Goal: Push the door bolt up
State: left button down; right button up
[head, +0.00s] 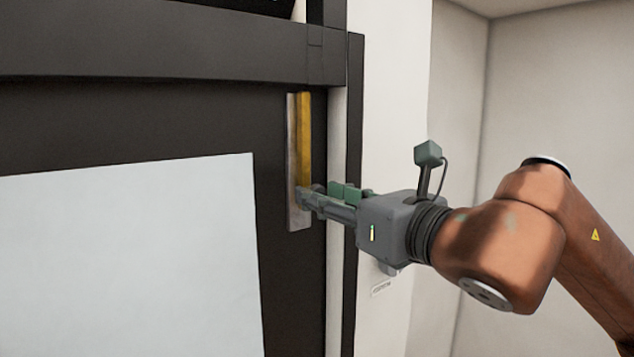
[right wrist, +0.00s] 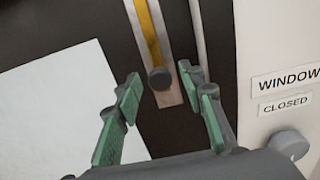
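The door bolt is a yellow bar (head: 304,135) on a pale metal plate (head: 293,130), mounted upright near the right edge of a dark door. In the right wrist view the yellow bar (right wrist: 148,35) ends at a dark round knob (right wrist: 160,79) near the plate's lower part. My right gripper (head: 310,197) reaches in from the right at the lower part of the plate. In the right wrist view its green-padded fingers (right wrist: 160,90) are spread apart, with the knob showing between their tips; I cannot tell whether they touch it. My left gripper is not in view.
A white sheet (head: 130,260) covers much of the dark door (head: 200,125). A dark frame bar (head: 170,50) crosses above the bolt. Right of the door, the right wrist view shows signs reading WINDOW (right wrist: 287,80) and CLOSED (right wrist: 286,104), and a grey round knob (right wrist: 288,145).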

jog(key=shift+p+x, duration=0.35)
jog(key=shift+x, duration=0.85)
jog(key=shift+c, duration=0.7)
grip_shut()
